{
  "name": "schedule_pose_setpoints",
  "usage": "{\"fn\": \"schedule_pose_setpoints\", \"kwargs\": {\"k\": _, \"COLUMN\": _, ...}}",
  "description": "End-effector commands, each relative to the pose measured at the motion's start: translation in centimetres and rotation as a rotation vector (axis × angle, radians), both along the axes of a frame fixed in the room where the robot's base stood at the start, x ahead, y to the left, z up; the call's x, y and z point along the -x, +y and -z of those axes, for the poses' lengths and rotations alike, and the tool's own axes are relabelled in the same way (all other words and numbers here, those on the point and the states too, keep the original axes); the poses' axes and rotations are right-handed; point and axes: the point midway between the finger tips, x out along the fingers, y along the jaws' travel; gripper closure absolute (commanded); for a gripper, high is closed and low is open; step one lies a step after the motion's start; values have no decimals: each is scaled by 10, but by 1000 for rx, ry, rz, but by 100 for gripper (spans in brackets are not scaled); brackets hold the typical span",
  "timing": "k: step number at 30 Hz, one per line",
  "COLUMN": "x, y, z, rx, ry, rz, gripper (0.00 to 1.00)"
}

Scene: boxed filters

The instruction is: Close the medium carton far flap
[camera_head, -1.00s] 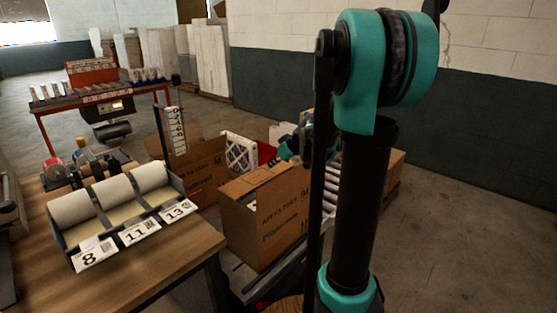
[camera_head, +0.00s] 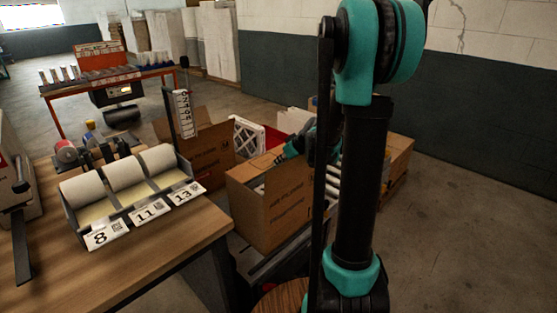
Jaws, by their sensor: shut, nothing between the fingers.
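The medium carton (camera_head: 262,208) is a brown cardboard box with dark print on its side. It stands right of the wooden table, in the middle of the view. A cardboard flap (camera_head: 252,167) shows at its upper left rim. My gripper (camera_head: 281,156) is small and dark in the picture, over the carton's top beside that flap, with my teal wrist behind it. It is shut and empty. Whether it touches the flap cannot be told. My own arm hides the carton's right part, and the rest of the top is hard to make out.
Another brown open carton (camera_head: 207,145) stands behind on the left, with a white-framed filter (camera_head: 247,137) beside it. A wooden table (camera_head: 160,245) with a roll holder (camera_head: 130,190) and number cards is at the left. Floor is clear at the right.

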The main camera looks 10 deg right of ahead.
Motion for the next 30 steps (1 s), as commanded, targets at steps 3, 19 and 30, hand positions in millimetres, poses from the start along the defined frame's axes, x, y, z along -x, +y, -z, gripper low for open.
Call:
{"fn": "schedule_pose_setpoints", "kwargs": {"k": 3, "x": 1, "y": -1, "z": 9, "rx": 1, "ry": 1, "rz": 0, "gripper": 100}}
{"fn": "schedule_pose_setpoints", "kwargs": {"k": 19, "x": 1, "y": 0, "z": 4, "rx": 3, "ry": 3, "rz": -2, "gripper": 100}}
{"fn": "schedule_pose_setpoints", "kwargs": {"k": 30, "x": 0, "y": 0, "z": -10, "rx": 1, "ry": 0, "rz": -1, "gripper": 100}}
